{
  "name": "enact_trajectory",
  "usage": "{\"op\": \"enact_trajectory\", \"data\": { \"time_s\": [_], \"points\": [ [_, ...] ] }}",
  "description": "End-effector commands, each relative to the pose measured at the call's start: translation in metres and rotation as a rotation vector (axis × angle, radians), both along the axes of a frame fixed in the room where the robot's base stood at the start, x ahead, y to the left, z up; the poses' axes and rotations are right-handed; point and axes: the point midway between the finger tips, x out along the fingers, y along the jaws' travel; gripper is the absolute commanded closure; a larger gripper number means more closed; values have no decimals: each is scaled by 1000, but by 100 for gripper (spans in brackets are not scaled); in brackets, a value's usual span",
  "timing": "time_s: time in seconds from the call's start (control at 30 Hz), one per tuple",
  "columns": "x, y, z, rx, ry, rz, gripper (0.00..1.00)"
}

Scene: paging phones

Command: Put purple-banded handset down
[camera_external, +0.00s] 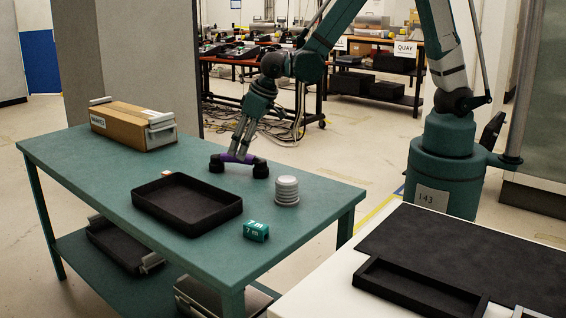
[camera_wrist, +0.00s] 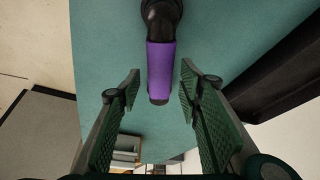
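The purple-banded handset (camera_external: 238,158) is black with a purple band around its grip. It appears to lie on the green table (camera_external: 310,195), behind the black tray, its two black ends down. In the wrist view the purple band (camera_wrist: 160,68) shows between my finger pads, with one black end above it; the other end is mostly hidden. My gripper (camera_external: 240,148) points down over the handset's middle. In the wrist view my gripper (camera_wrist: 160,84) is open, with a narrow gap on each side of the band.
An empty black tray (camera_external: 157,207) stands in front of the handset. A grey ribbed cylinder (camera_external: 287,191) and a teal block (camera_external: 256,232) stand to the right. A brown box (camera_external: 120,124) sits at the back left. A white table with a dark mat (camera_external: 470,250) is front right.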

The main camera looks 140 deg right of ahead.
Motion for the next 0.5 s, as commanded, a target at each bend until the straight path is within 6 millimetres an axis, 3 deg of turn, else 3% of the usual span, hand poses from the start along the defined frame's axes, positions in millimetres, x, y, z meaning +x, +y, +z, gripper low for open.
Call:
{"op": "enact_trajectory", "data": {
  "time_s": [0.5],
  "points": [
    [-8,21,54,0,0,1,64]
  ]
}}
